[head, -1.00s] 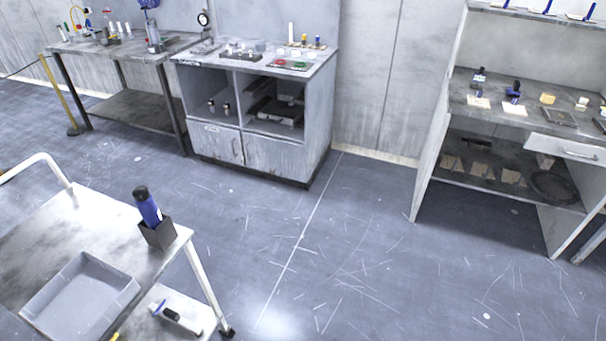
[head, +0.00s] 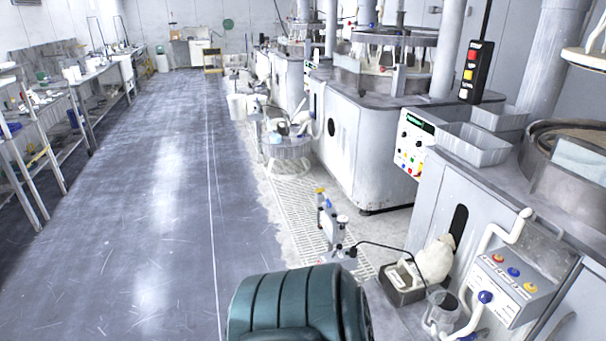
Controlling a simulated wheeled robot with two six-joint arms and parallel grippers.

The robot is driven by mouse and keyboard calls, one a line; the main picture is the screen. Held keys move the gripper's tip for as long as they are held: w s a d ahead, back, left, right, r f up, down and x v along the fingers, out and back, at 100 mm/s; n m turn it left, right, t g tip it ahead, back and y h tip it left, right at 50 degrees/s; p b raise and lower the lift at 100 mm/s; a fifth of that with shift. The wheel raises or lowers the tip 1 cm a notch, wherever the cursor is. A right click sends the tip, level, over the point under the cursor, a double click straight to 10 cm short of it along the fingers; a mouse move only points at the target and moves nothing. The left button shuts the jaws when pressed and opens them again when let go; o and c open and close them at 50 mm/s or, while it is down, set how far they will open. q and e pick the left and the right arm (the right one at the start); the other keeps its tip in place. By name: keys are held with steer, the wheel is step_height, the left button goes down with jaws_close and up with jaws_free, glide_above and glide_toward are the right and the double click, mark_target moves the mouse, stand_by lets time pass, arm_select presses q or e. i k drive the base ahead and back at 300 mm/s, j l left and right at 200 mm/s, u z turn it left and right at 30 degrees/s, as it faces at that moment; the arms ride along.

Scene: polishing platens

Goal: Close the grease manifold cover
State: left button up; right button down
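A pale box (head: 513,283) with red, blue and yellow round caps on its sloped top is fixed to the side of the nearest machine, at the lower right in the head view. It may be the grease manifold. A grey flat panel (head: 548,250) stands behind the caps. It may be the cover raised, but I cannot tell for sure. A white bent pipe (head: 500,232) rises beside it, and a blue knob (head: 485,297) is at its lower left. Neither of my grippers is in view.
A teal ribbed rounded object (head: 295,308) fills the bottom centre. A small pump-like unit (head: 331,222), a tray with a white bag (head: 437,258) and a clear jar (head: 442,306) stand on the floor. Polishing machines (head: 385,150) line the right. The aisle (head: 150,220) at left is clear.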

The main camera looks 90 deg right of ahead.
mark_target(547, 252)
steer(key=z, duration=2.25)
